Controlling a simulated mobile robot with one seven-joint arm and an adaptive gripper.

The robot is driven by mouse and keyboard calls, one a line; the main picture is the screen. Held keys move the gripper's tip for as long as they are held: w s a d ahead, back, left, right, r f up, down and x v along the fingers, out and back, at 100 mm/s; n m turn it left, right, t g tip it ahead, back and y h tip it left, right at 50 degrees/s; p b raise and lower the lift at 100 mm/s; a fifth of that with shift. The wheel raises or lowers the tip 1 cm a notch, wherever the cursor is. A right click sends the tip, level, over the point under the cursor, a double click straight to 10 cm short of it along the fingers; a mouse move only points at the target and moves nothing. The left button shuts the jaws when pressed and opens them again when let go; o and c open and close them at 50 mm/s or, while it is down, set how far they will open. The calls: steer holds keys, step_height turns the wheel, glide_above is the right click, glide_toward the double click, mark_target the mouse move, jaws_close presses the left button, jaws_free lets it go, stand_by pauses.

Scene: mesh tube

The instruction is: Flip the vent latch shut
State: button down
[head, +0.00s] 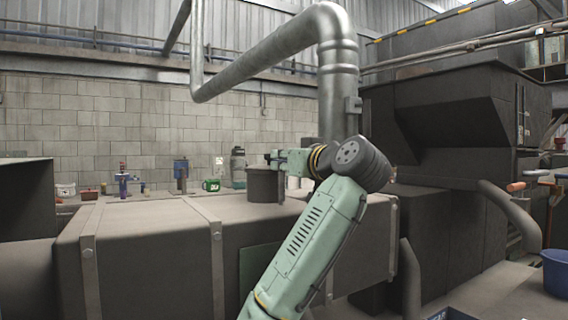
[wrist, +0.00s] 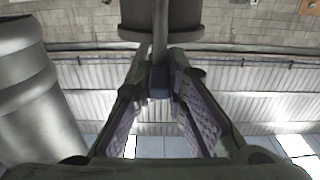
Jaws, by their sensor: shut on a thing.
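A dark grey cylinder (head: 263,186), which looks like the vent, stands upright on the large grey box. In the wrist view the cylinder (wrist: 178,14) is at the top edge, partly cut off. A thin grey bar (wrist: 160,38), apparently the latch, runs from it down between my fingers. My gripper (head: 272,158) is at the cylinder's top, reaching in from the right. In the wrist view my gripper (wrist: 160,76) has its fingertips closed on the bar. The head view is too small to show the latch or its angle clearly.
The grey box (head: 150,235) has raised straps across it. A thick metal pipe (head: 338,90) rises close behind my wrist; a dark hopper (head: 450,110) fills the right. Open air lies left of the cylinder.

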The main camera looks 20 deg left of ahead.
steer(key=c, duration=1.6)
jaws_free()
steer(key=shift+f, duration=0.1)
steer(key=shift+d, duration=0.1)
steer(key=v, duration=1.2)
